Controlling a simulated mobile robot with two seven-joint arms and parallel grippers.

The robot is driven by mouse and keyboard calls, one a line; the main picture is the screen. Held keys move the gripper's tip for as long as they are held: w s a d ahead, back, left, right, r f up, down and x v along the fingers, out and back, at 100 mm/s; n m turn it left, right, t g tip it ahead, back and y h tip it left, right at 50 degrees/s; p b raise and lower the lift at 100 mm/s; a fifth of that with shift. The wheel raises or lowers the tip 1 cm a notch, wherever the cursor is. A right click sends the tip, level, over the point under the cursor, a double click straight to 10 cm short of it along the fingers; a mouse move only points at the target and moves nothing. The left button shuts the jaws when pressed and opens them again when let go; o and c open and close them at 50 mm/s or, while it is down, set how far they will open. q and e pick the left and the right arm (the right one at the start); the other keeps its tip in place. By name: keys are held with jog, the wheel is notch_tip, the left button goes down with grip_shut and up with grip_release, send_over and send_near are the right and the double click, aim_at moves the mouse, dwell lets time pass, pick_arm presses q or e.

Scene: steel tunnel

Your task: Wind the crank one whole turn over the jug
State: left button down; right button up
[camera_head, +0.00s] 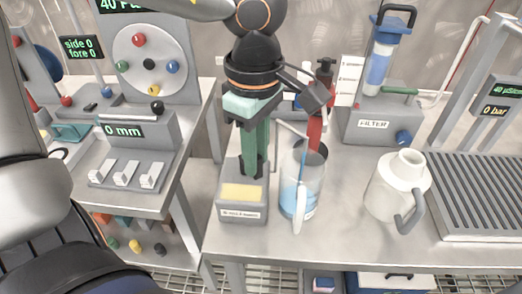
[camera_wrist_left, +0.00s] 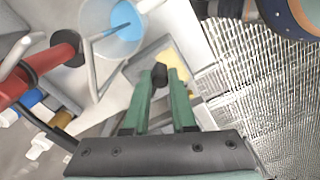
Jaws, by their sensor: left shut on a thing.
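My left gripper (camera_head: 253,168) reaches down from the top of the head view over a grey pump block (camera_head: 232,209) with a yellow pad and a label. In the left wrist view its green fingers (camera_wrist_left: 159,84) are shut on a black knob (camera_wrist_left: 160,74), which I take to be the crank's grip. The rest of the crank is mostly hidden by the gripper. A clear jug (camera_head: 291,190) with blue liquid stands just right of the block, under a thin spout (camera_head: 290,129). The jug also shows in the left wrist view (camera_wrist_left: 97,44). My right gripper is not in view.
A red-handled item (camera_head: 314,130) stands behind the jug. A white pitcher (camera_head: 390,190), a filter unit (camera_head: 376,126) and a ribbed drain tray (camera_head: 480,190) are to the right. A control bench (camera_head: 140,195) with switches is at left. Bare bench lies in front of the jug.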

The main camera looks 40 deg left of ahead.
pick_arm(q)
jog(key=shift+s+m, duration=0.25)
jog(key=shift+m, duration=0.45)
jog(key=shift+a, duration=0.1)
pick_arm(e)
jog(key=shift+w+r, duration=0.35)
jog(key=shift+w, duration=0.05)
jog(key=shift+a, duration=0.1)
pick_arm(q)
jog(key=c, duration=0.7)
grip_release()
